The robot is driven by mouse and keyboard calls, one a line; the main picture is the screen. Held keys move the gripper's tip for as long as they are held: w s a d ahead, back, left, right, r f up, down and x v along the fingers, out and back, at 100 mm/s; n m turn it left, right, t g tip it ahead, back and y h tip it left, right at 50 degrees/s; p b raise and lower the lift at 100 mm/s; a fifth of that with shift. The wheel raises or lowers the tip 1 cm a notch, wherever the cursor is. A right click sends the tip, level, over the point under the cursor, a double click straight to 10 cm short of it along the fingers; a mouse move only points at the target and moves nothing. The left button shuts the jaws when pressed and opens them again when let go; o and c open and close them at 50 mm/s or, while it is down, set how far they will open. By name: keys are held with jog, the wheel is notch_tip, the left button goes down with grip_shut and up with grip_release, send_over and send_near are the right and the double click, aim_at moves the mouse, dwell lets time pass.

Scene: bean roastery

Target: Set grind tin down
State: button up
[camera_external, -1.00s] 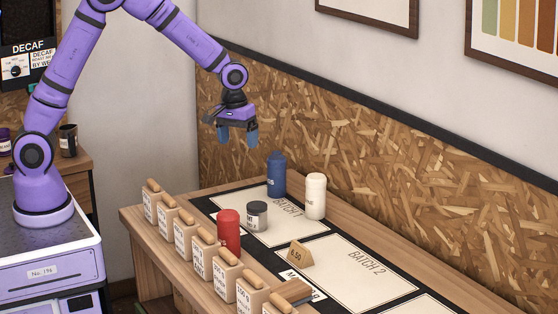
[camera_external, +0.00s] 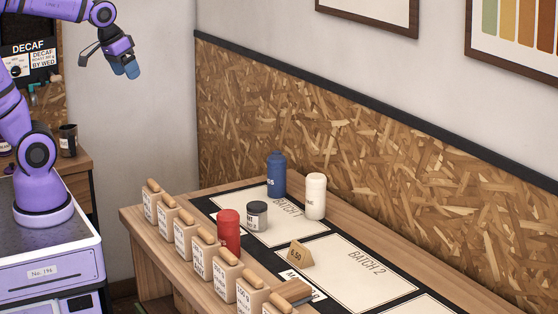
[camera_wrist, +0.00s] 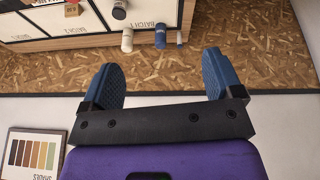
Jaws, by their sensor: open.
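A short grey tin with a dark lid (camera_external: 257,215), which I take for the grind tin, stands upright on the sheet marked BATCH 1 (camera_external: 284,235). Its label is only partly readable. It also shows at the top of the wrist view (camera_wrist: 119,10). My gripper (camera_external: 125,69) is raised high at the upper left of the external view, well away from the table. In the wrist view its blue fingers (camera_wrist: 162,72) are spread apart with nothing between them.
A red canister (camera_external: 228,230) stands left of the tin; a blue bottle (camera_external: 276,175) and a white canister (camera_external: 316,196) stand behind it. A price wedge (camera_external: 301,254) sits to the right. Several labelled wooden-topped blocks (camera_external: 182,238) line the front edge. The BATCH 2 sheet (camera_external: 350,275) is largely clear.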

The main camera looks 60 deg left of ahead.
jog(key=s+a+m+t, duration=0.1)
jog(key=s, duration=0.7)
jog(key=shift+s+a+f, duration=0.2)
jog(key=shift+a+f, duration=0.05)
jog(key=shift+a, duration=0.15)
